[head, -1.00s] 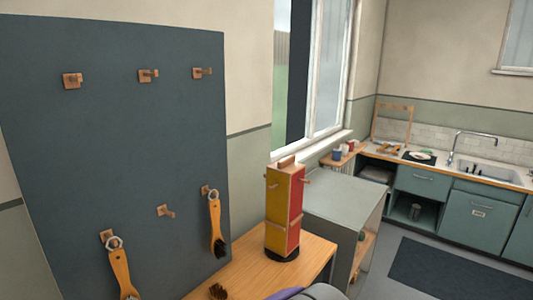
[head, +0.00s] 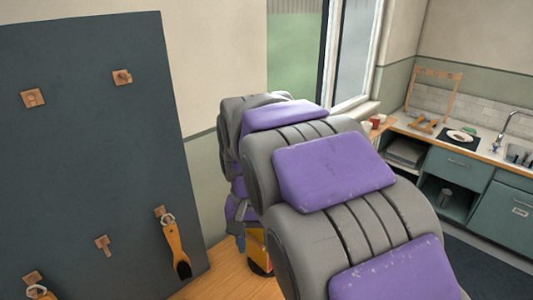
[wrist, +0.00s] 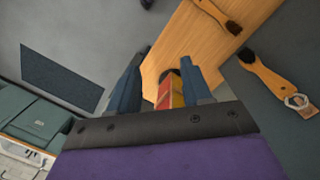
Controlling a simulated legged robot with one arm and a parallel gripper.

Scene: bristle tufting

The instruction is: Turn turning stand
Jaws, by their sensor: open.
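The turning stand, an upright block with yellow and red faces on a black base, stands on the wooden table. In the head view only a lower part of the stand (head: 256,248) shows, the rest hidden behind my arm. In the wrist view part of the stand (wrist: 170,92) shows between the two fingers of my gripper (wrist: 167,58). The gripper is open and points down over the stand. I cannot tell whether either finger touches it.
A dark pegboard (head: 90,150) with wooden hooks stands at the left. A brush (head: 173,245) hangs on it. Another brush (wrist: 218,16) lies on the wooden table (wrist: 185,40). A green kitchen counter (head: 460,170) is at the right.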

